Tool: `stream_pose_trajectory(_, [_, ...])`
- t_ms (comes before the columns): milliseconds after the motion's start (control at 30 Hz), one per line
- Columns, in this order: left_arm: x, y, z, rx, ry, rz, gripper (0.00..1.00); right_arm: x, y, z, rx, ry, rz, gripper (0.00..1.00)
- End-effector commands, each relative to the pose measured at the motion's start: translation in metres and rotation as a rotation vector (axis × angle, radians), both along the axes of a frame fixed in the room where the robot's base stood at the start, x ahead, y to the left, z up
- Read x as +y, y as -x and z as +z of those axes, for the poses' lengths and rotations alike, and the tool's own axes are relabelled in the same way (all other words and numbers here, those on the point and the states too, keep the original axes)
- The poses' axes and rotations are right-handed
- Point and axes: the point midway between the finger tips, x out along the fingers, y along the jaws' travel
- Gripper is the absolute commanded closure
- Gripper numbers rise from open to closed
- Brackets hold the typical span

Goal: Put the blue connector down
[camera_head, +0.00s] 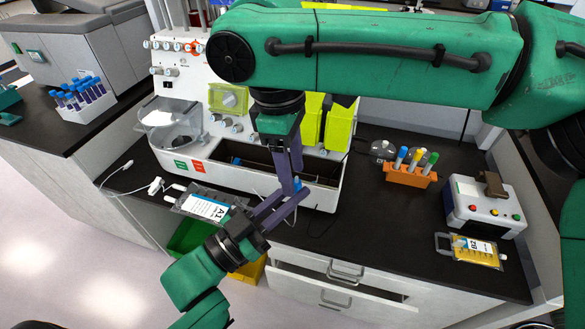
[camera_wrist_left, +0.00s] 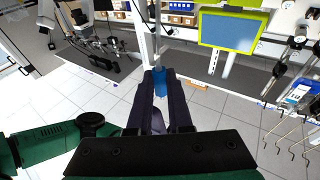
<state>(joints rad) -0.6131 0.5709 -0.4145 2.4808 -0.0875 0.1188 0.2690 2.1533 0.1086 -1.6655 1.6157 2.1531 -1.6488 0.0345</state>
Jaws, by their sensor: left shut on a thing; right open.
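The blue connector (camera_wrist_left: 160,84) is small and sits between the fingertips of my left gripper (camera_wrist_left: 159,98) in the left wrist view. In the head view my left gripper (camera_head: 296,195) reaches up from the lower left, shut on the blue connector (camera_head: 298,183), in front of the white machine's front edge. My right gripper (camera_head: 290,178) hangs down from above, open, its fingers very close to the connector and the left fingertips. Whether they touch is unclear.
The white cell processor (camera_head: 225,165) stands behind the grippers on a black bench. A labelled bag (camera_head: 205,207) lies at its left front. An orange tube rack (camera_head: 410,175), a small device (camera_head: 483,205) and a yellow bag (camera_head: 470,250) are to the right. Bench between is mostly clear.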

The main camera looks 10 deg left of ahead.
Motion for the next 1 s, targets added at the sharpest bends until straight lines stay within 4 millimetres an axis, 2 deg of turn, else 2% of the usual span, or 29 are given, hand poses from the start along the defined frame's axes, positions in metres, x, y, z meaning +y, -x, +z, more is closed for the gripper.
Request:
stream_pose_trajectory(100, [0.0,0.0,0.0001,0.0,0.0,0.0,1.0,-0.0014,0.0,-0.0089,0.0,0.0,0.0,0.45])
stream_pose_trajectory(333, [0.0,0.0,0.0,0.0,0.0,0.0,1.0,-0.0014,0.0,-0.0101,0.0,-0.001,0.0,0.45])
stream_pose_trajectory(367, [0.0,0.0,0.0,0.0,0.0,0.0,1.0,-0.0013,0.0,-0.01,0.0,-0.001,0.0,0.53])
stream_pose_trajectory(400, [0.0,0.0,0.0,0.0,0.0,0.0,1.0,-0.0012,0.0,-0.01,0.0,-0.001,0.0,0.68])
stream_pose_trajectory(500, [0.0,0.0,0.0,0.0,0.0,0.0,1.0,-0.0012,0.0,-0.0098,0.0,-0.001,0.0,1.0])
stream_pose_trajectory(633, [0.0,0.0,-0.0001,0.0,0.0,0.0,1.0,-0.0011,0.0,-0.0097,0.0,-0.002,0.0,1.0])
stream_pose_trajectory(667, [0.0,0.0,-0.0001,0.0,0.0,0.0,0.75,-0.0011,0.0,-0.0097,-0.001,-0.002,0.0,1.0])
stream_pose_trajectory(733, [0.0,0.0,-0.0001,0.0,0.0,0.0,0.48,-0.0011,0.0,-0.0097,-0.001,-0.002,0.0,1.0])
stream_pose_trajectory(1000, [0.0,0.0001,-0.0001,0.0,0.0,0.0,0.47,-0.0011,0.0,-0.0097,-0.001,-0.001,0.0,1.0])
